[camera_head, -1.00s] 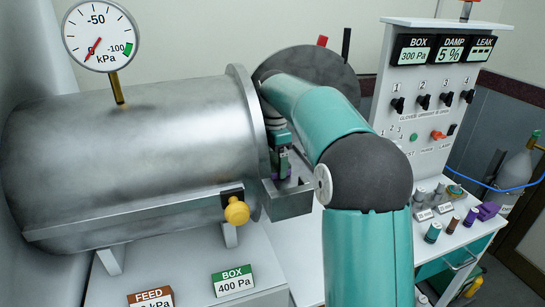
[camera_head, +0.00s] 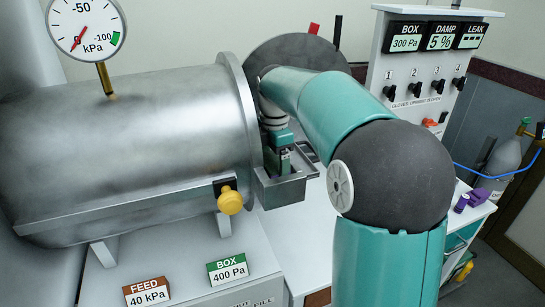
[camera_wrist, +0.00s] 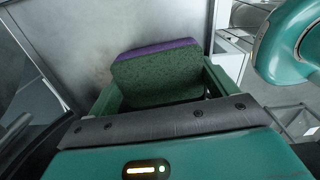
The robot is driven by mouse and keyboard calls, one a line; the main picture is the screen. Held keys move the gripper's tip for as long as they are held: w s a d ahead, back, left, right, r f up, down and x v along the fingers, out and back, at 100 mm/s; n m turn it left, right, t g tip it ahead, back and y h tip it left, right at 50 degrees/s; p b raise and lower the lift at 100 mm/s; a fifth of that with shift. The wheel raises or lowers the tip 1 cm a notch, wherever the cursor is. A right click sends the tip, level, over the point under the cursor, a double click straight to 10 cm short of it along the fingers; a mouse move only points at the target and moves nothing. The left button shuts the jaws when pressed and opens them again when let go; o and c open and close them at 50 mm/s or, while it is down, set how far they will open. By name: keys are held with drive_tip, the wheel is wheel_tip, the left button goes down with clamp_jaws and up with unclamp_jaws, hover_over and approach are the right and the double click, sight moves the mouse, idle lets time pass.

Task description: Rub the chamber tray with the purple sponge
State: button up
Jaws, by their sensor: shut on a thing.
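My gripper (camera_head: 283,165) is at the tray beside the mouth of the large metal chamber. It is shut on the purple sponge, which shows clearly in the wrist view (camera_wrist: 155,76) between the two green fingers as a dark green pad with a purple layer along its far edge. The chamber tray (camera_head: 283,192) is a grey metal box attached at the chamber's right end. The gripper's tip is down at the tray opening. In the wrist view a grey metal surface with a faint brownish smudge lies beyond the sponge. I cannot tell whether the sponge touches the tray.
The metal chamber (camera_head: 130,150) fills the left, with a yellow knob (camera_head: 229,201) below its rim. A round dark door (camera_head: 300,55) stands open behind my arm. A control panel (camera_head: 425,75) and a bench with small purple items (camera_head: 478,196) are at right.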

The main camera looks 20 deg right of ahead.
drive_tip(key=shift+s+f, duration=0.2)
drive_tip(key=shift+s, duration=0.05)
